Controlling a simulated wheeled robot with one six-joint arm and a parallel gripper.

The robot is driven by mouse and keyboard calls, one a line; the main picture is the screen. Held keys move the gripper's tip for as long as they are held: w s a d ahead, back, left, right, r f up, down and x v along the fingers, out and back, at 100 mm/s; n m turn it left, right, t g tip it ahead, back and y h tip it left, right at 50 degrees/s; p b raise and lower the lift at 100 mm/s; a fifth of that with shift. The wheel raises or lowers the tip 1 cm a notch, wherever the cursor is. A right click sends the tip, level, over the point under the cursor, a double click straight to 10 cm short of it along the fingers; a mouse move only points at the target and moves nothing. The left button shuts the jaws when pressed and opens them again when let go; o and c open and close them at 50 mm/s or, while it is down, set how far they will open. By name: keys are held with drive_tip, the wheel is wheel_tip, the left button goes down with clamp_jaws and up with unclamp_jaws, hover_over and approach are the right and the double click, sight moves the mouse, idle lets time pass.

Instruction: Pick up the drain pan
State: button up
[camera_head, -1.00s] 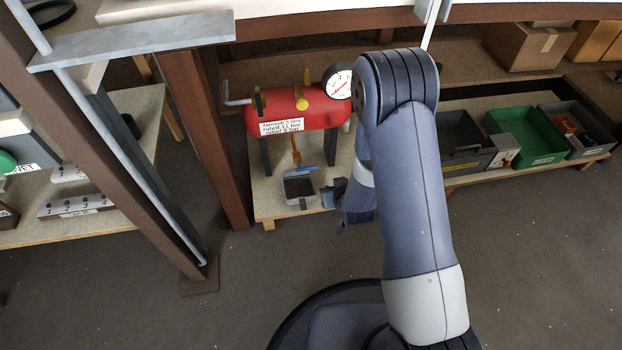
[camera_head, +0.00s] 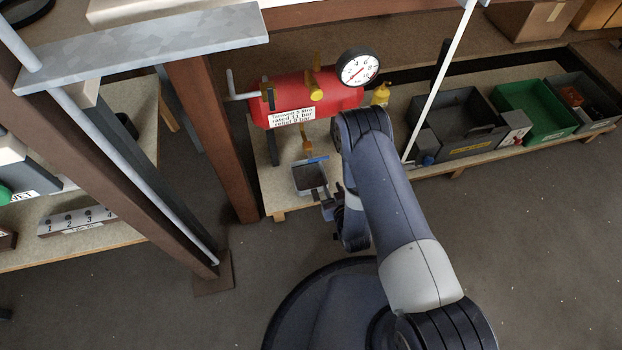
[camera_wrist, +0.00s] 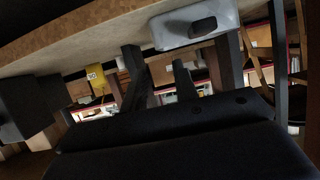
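The drain pan (camera_head: 311,190) is a small grey rectangular tray on the low wooden shelf, below the red tank. In the wrist view, the pan (camera_wrist: 172,30) shows at the top as a pale grey body with a dark part on it. My gripper (camera_head: 329,208) is at the shelf's front edge, close to the pan's near right corner. In the wrist view its two dark fingers stand well apart, with the pan just beyond their tips. My gripper is open and empty. Whether a finger touches the pan cannot be told.
A red tank (camera_head: 335,106) with a gauge (camera_head: 358,69) stands on legs over the shelf (camera_head: 273,193). A brown post (camera_head: 215,140) rises left of it. The floor in front is clear.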

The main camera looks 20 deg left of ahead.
sight(325, 174)
drive_tip(key=b+x, duration=0.3)
drive_tip(key=x, duration=0.4)
drive_tip(key=shift+d+f, duration=0.1)
drive_tip(key=shift+w, duration=0.25)
clamp_jaws()
